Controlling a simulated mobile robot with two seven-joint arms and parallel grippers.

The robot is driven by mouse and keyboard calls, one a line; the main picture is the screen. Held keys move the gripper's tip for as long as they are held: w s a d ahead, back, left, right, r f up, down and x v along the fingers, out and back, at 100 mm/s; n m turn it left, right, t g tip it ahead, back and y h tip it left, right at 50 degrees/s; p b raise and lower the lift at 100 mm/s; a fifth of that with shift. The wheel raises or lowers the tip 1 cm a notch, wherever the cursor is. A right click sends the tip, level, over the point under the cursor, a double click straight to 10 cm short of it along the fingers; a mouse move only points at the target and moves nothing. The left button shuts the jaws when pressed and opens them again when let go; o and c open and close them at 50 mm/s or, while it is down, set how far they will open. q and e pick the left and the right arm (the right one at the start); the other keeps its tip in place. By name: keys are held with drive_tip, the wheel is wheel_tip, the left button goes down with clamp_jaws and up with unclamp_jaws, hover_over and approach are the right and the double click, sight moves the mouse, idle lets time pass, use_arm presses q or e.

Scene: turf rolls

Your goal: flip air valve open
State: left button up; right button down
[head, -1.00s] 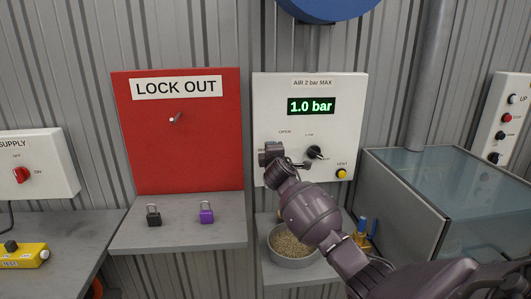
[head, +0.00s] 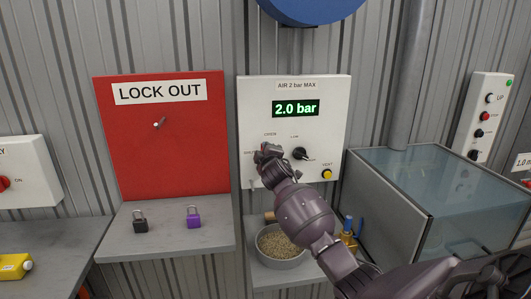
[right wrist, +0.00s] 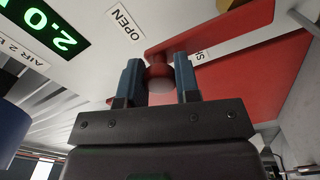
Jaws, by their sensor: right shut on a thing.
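The white air panel (head: 335,100) carries a display (head: 296,108) reading 2.0 bar and an OPEN label, also seen in the right wrist view (right wrist: 125,22). My right gripper (head: 266,152) is at the panel's lower left, just below the OPEN label, and covers the air valve in the head view. In the right wrist view its two blue fingers (right wrist: 159,82) are shut around the rounded red end of the air valve handle (right wrist: 160,70). A red bar runs from there to the upper right. My left gripper is not in view.
A black knob (head: 300,154) and yellow vent button (head: 327,174) sit right of the gripper. The red lock-out board (head: 165,160) is to the left, with black (head: 140,222) and purple (head: 194,217) padlocks below. A bowl of grains (head: 281,248) and glass-topped tank (head: 440,180) are near my arm.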

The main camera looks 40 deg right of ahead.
drive_tip(key=shift+d, duration=0.1)
drive_tip(key=c, duration=0.8)
unclamp_jaws()
drive_tip(key=shift+s, duration=0.15)
drive_tip(key=v, duration=1)
drive_tip(key=shift+s, duration=0.3)
